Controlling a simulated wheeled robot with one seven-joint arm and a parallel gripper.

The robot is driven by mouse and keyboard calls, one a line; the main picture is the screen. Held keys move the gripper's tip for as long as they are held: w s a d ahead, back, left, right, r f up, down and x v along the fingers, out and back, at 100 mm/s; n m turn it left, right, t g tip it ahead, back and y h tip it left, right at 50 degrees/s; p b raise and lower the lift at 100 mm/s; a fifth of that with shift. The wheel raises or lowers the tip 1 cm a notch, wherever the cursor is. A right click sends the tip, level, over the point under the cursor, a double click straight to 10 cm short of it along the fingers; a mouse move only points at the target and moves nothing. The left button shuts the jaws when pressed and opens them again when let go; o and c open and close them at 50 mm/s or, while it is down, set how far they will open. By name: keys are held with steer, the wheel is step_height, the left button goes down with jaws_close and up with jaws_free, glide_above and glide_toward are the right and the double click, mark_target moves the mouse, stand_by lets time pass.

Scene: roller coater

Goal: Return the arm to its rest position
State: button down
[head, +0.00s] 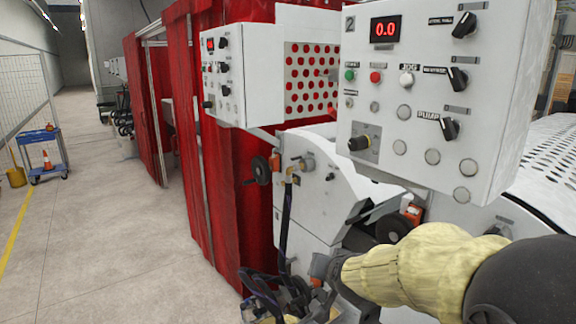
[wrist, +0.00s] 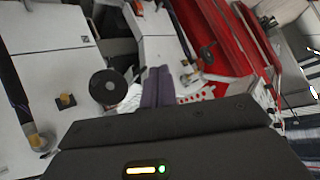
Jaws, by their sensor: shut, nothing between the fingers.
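My arm reaches in from the lower right of the head view, with its forearm in a pale yellow cover (head: 425,262). In the wrist view, my gripper (wrist: 158,75) shows its two dark fingers side by side and closed, with nothing between them. The fingers point toward the white machine body (wrist: 160,45) and the red curtain beyond. In the head view, the end of the arm is low in front of the roller coater (head: 335,175), and the fingers cannot be made out clearly there. Contact between the arm and the machine cannot be told.
A control panel (head: 430,95) reading 0.0 hangs above my arm; a second panel (head: 245,75) is farther left. Red curtains (head: 225,190) stand behind. Hoses (head: 285,295) lie low near the arm's end. Open floor (head: 110,240) and a blue cart (head: 42,150) are at left.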

steer(key=s+d+f+n+g+b, duration=0.1)
steer(key=s+d+f+g, duration=0.2)
steer(key=s+f, duration=0.4)
steer(key=s+d+f+n+g+h+b, duration=0.1)
steer(key=s+d+f+n+g, duration=0.1)
steer(key=s+f+g, duration=0.3)
steer(key=s+d+f, duration=0.1)
steer(key=s+f, duration=0.2)
steer(key=s, duration=0.4)
steer(key=shift+f+b, duration=0.3)
steer(key=shift+b, duration=0.05)
steer(key=shift+w, duration=0.15)
stand_by(1.0)
